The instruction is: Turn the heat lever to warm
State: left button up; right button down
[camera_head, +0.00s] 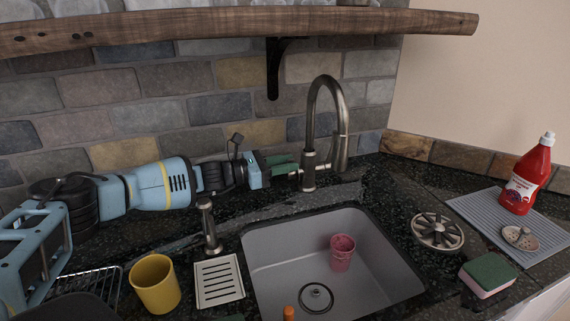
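A tall brushed-metal faucet (334,110) stands behind the sink, its curved spout arching up. Its short base (308,178) rises from the dark counter, and a small side lever seems to be at the base, partly hidden by my gripper. My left gripper (288,166) reaches in from the left along the wall. Its green fingertips are right beside the faucet base, at or very near the lever. The fingers overlap in this view, so I cannot tell whether they are apart, closed or touching the lever. My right gripper does not show clearly.
The grey sink (270,260) holds a pink cup (342,254). A metal dispenser (208,228), slotted tray (218,281) and yellow cup (155,284) stand left. A wooden shelf (220,25) hangs above.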

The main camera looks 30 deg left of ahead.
pick_arm(q)
grip_shut()
